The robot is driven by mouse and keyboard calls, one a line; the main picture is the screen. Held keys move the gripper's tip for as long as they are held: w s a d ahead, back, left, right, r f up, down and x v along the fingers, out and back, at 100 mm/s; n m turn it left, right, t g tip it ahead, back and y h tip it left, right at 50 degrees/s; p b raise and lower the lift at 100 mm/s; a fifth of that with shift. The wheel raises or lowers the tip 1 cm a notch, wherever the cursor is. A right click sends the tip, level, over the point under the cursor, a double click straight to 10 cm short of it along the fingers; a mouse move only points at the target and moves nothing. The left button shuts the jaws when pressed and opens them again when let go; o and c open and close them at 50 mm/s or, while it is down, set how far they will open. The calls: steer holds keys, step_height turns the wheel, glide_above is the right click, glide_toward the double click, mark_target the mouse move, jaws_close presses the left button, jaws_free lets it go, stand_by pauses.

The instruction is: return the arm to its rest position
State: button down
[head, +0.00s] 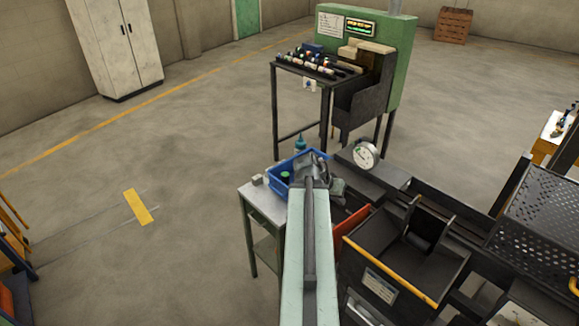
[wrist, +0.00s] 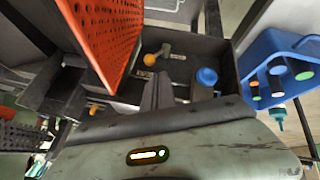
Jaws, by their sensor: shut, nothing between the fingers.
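My arm stretches forward from the bottom of the head view, with my gripper (head: 312,165) at its far end beside a blue bin. In the wrist view my gripper (wrist: 160,90) shows as dark fingers together, with nothing between them. They are over a dark tray (wrist: 180,47) holding an orange-knobbed piece (wrist: 150,59) and a blue round-capped piece (wrist: 207,76). The arm is extended and not folded. In the head view, the arm and wrist hide part of the bench under them.
The blue bin (head: 276,169) sits on a small grey table (head: 264,204), near a teal bottle (head: 300,144). A dial gauge (head: 364,155) and dark yellow-lipped bin (head: 400,262) stand right. An orange perforated panel (wrist: 102,35) is close left. A green furnace (head: 397,45) stands behind. Left floor is open.

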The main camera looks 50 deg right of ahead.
steer(key=w+a+f+n+t, duration=0.1)
steer(key=w+a+n+t, duration=0.4)
steer(key=w+a, duration=1.85)
steer(key=w+a+f+n+y, duration=0.1)
steer(key=w+a+n, duration=0.15)
steer(key=a, duration=0.35)
steer(key=w+a+f+n+y, duration=0.1)
steer(key=w+a+n, duration=0.1)
steer(key=w+a, duration=0.3)
steer(key=s+a+n+g+y, duration=0.1)
steer(key=a+n+y, duration=0.1)
steer(key=a, duration=0.9)
steer(key=s+a+f+n+g+y, duration=0.1)
steer(key=a+n, duration=0.4)
steer(key=a, duration=0.5)
steer(key=shift+s+a+f+y, duration=0.3)
steer(key=shift+s+a+y, duration=0.1)
steer(key=shift+s+y, duration=0.25)
steer(key=shift+d, duration=0.2)
